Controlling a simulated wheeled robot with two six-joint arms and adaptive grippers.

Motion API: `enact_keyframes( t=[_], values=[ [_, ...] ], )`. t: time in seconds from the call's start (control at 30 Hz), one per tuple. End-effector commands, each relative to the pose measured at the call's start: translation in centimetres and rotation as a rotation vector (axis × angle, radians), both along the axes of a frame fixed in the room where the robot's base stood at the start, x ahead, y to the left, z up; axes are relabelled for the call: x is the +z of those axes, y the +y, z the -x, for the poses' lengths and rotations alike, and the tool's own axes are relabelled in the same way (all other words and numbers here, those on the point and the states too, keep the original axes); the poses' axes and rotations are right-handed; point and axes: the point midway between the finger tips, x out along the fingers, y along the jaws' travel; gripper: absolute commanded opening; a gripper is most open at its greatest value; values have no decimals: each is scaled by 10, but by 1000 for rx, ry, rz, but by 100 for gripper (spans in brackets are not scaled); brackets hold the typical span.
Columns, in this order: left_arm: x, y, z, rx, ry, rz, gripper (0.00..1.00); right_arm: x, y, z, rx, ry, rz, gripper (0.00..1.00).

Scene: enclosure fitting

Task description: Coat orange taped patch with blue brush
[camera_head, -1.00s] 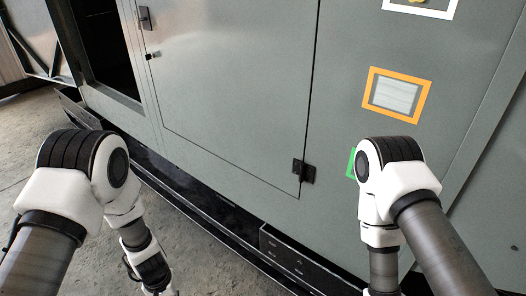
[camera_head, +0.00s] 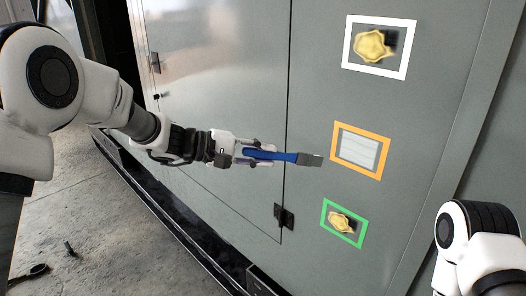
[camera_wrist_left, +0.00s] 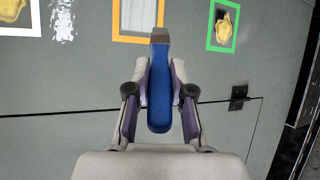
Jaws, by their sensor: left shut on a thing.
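The orange taped patch (camera_head: 360,150) is on the grey enclosure wall, a square orange frame around a pale, streaked area. My left gripper (camera_head: 262,153) is shut on the blue brush (camera_head: 278,156), whose grey head points right, just left of the orange frame in the head view. In the left wrist view the brush (camera_wrist_left: 159,95) lies between the fingers of the left gripper (camera_wrist_left: 160,85). Its head overlaps the lower edge of the orange frame (camera_wrist_left: 128,39) there; contact cannot be told. My right arm shows at the lower right, but its gripper is out of view.
A white-framed patch (camera_head: 346,58) with a yellow blob is above, and a green-framed patch (camera_head: 357,243) with a yellow blob is below. A black hinge (camera_head: 284,216) sits by the door seam. Dark tools (camera_head: 36,272) lie on the concrete floor.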

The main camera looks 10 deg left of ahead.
Motion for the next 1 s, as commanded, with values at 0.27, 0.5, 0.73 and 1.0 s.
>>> enact_keyframes(
  t=[0.27, 0.5, 0.73, 1.0],
  values=[
    [8, -12, -17, 0, -1, 5, 0, 15, 0, 0, 0, 0, 0, 38],
    [7, -29, -40, 0, -1, 3, 0, 33, 0, 0, 0, 0, 0, 38],
    [4, -35, -49, 0, -1, 4, 0, 36, 0, 0, 0, 0, 0, 38],
    [4, -35, -49, 0, -1, 4, 0, 36, 0, 0, 0, 0, 0, 38]
  ],
)
